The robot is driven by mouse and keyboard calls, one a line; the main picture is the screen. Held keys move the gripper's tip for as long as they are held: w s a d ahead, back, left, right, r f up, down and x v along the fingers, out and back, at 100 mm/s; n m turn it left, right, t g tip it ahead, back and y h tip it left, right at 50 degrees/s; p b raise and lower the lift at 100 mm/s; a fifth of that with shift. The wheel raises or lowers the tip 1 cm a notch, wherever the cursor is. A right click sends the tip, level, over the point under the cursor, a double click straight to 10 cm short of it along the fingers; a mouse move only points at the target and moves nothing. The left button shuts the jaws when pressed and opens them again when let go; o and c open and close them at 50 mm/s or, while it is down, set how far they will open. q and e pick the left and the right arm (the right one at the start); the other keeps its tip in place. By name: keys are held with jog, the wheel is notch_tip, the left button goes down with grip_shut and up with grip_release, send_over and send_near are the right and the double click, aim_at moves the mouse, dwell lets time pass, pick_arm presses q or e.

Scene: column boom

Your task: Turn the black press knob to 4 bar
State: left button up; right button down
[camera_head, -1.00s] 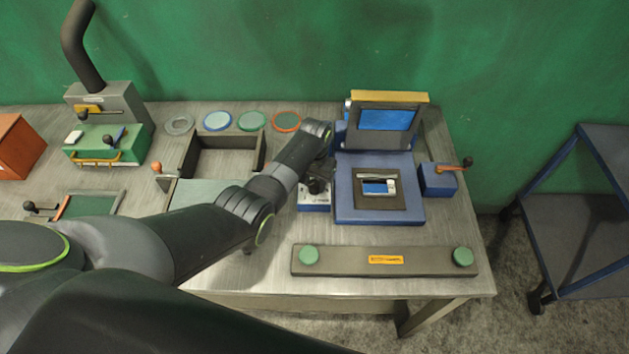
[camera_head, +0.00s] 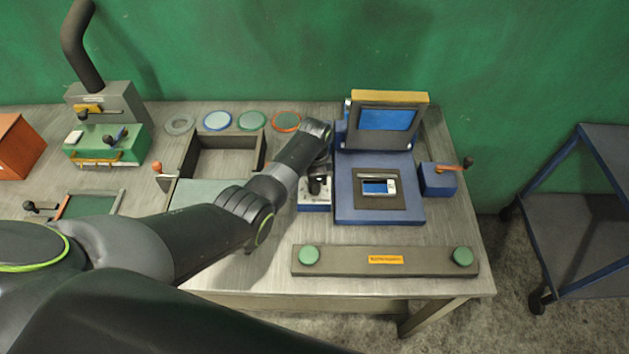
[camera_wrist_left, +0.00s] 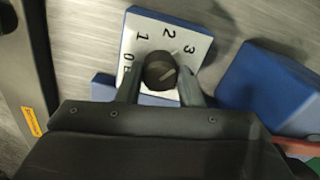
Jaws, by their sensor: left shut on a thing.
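The black press knob (camera_wrist_left: 160,71) sits on a white dial plate (camera_wrist_left: 136,23) with a blue edge. The left wrist view shows the numbers 0, 1, 2 and 3 around it; the rest of the scale is hidden by my gripper. A light pointer mark on the knob's top aims toward the 3 side, but its exact reading is unclear. My left gripper (camera_wrist_left: 160,88) is shut on the knob, one finger on each side. In the head view the left gripper (camera_head: 318,180) reaches down over the dial plate (camera_head: 314,207), beside the blue press. My right gripper is not in view.
The blue press (camera_head: 345,210) with its raised lid (camera_head: 386,118) stands just right of the dial. A blue box with an orange lever (camera_head: 438,182) is further right. A grey bar with two green buttons (camera_head: 386,261) lies in front. A cart (camera_head: 580,225) stands at the right.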

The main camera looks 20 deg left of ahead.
pick_arm(q)
jog(key=m, duration=0.5)
jog(key=shift+r+m, duration=0.1)
jog(key=shift+m, duration=0.3)
jog(key=m, duration=0.5)
jog(key=shift+w, duration=0.1)
jog(key=o, duration=1)
